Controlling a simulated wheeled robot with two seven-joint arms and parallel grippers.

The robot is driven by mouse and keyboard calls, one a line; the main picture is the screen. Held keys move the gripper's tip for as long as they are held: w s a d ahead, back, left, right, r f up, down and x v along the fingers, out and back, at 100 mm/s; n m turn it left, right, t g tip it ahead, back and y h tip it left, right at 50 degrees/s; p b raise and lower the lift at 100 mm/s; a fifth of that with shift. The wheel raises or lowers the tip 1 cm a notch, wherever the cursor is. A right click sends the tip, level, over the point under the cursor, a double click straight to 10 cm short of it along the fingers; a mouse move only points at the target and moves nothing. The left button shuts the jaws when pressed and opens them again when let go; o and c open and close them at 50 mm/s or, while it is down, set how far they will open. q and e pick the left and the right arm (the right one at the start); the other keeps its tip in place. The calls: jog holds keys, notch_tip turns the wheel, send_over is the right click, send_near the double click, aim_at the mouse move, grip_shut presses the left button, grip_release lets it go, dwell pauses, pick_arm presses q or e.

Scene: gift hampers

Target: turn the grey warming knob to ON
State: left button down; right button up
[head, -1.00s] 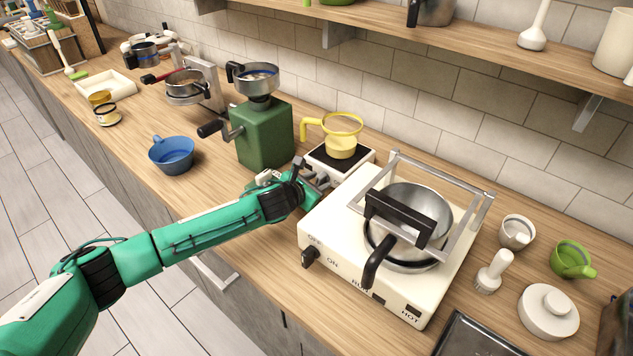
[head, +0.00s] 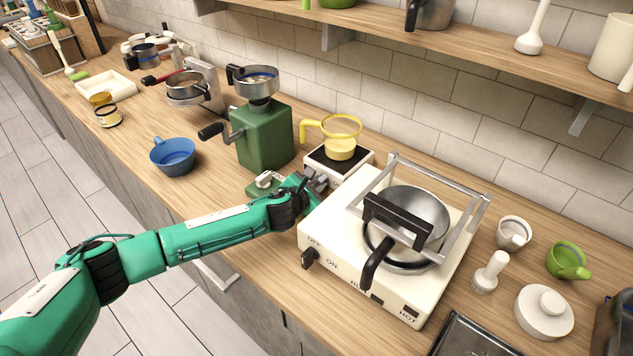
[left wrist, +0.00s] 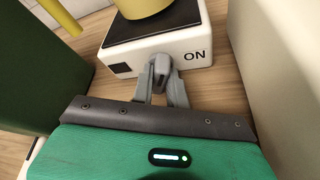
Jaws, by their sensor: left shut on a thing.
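The grey warming knob (left wrist: 159,68) sits on the front face of a small white warmer (left wrist: 190,84) in the left wrist view. The word ON is printed on that face to the right of the knob, and a dark square is to its left. My left gripper (left wrist: 160,84) is shut on the knob, with one grey finger on each side. In the head view the left gripper (head: 316,184) is at the front of the warmer (head: 357,161), and the knob is hidden there. A yellow pot (head: 340,148) stands on the warmer's black top. My right gripper is not in view.
A green grinder (head: 264,140) with a crank stands left of the warmer. A larger white stove (head: 340,232) with a pan in a metal frame stands close on the right. A blue bowl (head: 172,156) is farther left. The gap around my gripper is narrow.

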pick_arm(q)
jog(key=c, duration=1.4)
grip_release()
notch_tip(320, 180, up, 20)
jog(key=shift+f+b, duration=0.1)
jog(key=shift+b, duration=0.35)
